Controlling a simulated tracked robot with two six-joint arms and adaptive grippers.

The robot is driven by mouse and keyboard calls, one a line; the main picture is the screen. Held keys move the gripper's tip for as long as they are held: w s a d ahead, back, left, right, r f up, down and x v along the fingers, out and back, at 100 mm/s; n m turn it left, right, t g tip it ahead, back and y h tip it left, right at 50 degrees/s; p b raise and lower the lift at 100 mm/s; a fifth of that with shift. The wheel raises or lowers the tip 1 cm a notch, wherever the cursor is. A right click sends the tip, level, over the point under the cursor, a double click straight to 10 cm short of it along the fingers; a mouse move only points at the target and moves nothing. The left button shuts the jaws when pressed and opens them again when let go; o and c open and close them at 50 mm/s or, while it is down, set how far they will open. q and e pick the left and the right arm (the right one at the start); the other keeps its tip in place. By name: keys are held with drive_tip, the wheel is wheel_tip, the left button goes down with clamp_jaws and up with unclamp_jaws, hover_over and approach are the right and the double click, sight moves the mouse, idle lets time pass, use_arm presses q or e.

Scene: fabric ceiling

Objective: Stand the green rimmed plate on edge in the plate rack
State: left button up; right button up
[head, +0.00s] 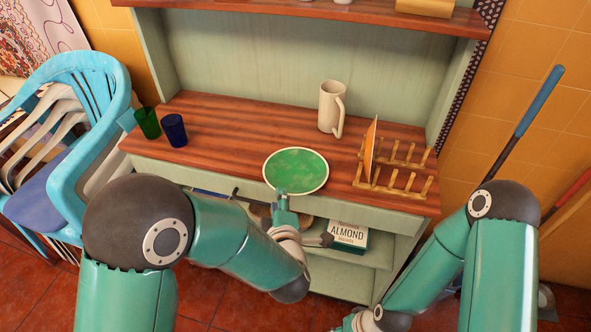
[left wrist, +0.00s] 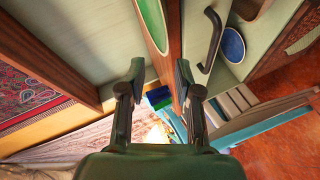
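The green rimmed plate (head: 296,166), with a pale rim, lies flat at the counter's front edge. Its green face and rim (left wrist: 152,20) also show at the top of the left wrist view. My left gripper (head: 282,193) is at the plate's near rim. In the left wrist view its fingers (left wrist: 160,74) are wide apart, with nothing clearly clamped; whether they touch the plate cannot be told. The wooden plate rack (head: 397,185) stands to the right on the counter. An orange plate (head: 370,148) stands on edge at its left end.
A cream mug (head: 330,108) stands behind the plate. Green (head: 147,122) and blue (head: 173,130) cups stand at the counter's left. An almond box (head: 348,236) sits on the shelf below. A black handle (left wrist: 210,40) is close to my left gripper.

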use_arm(q)
drive_tip(key=p+x, duration=0.1)
drive_tip(key=x, duration=0.6)
drive_tip(key=shift+a+f+p, duration=0.15)
drive_tip(key=shift+f+p, duration=0.25)
drive_tip(key=shift+f, duration=0.05)
clamp_jaws()
drive_tip(key=shift+w, duration=0.1)
